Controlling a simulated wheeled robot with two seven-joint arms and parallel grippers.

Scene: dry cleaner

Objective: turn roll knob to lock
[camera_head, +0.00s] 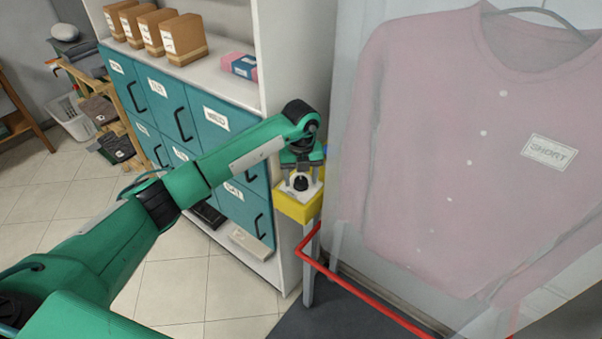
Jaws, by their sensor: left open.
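The roll knob, a small dark round knob (301,183), sits on a light plate on top of a yellow box (299,207). The box is on a grey post beside the garment rack. My left arm reaches in from the left, and my left gripper (301,174) points down right over the knob. Its fingers are open, one on each side of the knob as far as I can see. I cannot tell whether they touch it. My right gripper is not in view.
A bagged pink shirt (450,150) hangs close on the right. A red rail (350,285) runs from the post to the lower right. A shelf unit with teal drawers (180,115) stands behind my arm. Tiled floor is clear at lower left.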

